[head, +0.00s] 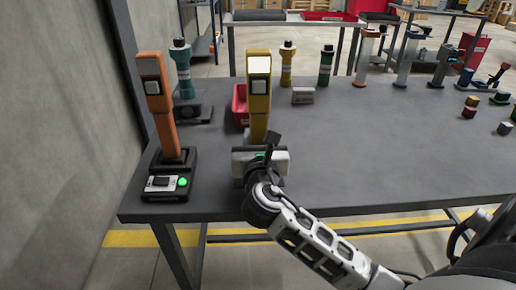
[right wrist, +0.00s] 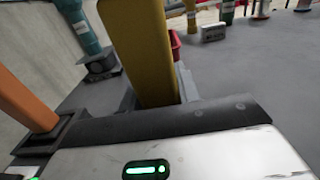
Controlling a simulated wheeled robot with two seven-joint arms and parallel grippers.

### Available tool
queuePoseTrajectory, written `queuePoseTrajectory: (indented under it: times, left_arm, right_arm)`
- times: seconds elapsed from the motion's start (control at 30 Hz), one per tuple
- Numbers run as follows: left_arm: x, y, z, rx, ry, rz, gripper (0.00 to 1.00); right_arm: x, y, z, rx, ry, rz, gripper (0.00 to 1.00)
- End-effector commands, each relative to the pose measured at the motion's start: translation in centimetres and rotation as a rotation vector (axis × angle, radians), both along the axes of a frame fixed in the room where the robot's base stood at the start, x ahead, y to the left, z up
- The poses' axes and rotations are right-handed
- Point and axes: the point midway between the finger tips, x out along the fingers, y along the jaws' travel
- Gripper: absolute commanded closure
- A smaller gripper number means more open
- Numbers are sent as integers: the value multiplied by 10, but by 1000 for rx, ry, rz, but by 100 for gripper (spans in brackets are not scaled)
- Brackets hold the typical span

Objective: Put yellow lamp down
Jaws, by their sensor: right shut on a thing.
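The yellow lamp (head: 259,95) stands upright at the left part of the grey table, with a pale panel near its top. My right gripper (head: 259,150) is shut on its lower part. In the right wrist view the yellow lamp (right wrist: 146,50) rises from behind the gripper body (right wrist: 170,150). The lamp's lower end is hidden by the gripper, so I cannot tell whether it touches the table. My left gripper is not in view.
An orange lamp (head: 156,105) stands in a black base with a green light (head: 182,182), left of my gripper. Behind are a teal lamp (head: 182,72), a red bin (head: 239,105) and a small grey box (head: 303,95). The table's middle (head: 390,140) is clear.

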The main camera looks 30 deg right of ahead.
Motion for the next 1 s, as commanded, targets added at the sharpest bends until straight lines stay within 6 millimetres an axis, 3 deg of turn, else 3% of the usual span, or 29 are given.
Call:
queuePoseTrajectory:
  times: [0.03, 0.1, 0.47, 0.5, 0.57, 1.0]
  left_arm:
    - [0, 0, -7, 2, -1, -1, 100]
    - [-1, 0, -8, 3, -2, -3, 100]
    - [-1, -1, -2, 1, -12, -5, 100]
    - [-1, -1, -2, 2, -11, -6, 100]
    - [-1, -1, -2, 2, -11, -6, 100]
    - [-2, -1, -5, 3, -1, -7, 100]
  right_arm:
    - [-1, 0, -14, 0, 5, 1, 97]
    - [-1, 0, -20, -1, 3, 0, 97]
    - [-1, 0, -23, -1, 2, 1, 97]
    - [-1, 0, -24, 0, 4, 1, 65]
    - [-1, 0, -24, 1, 3, 1, 48]
    - [-8, 5, -21, 0, 4, 3, 46]
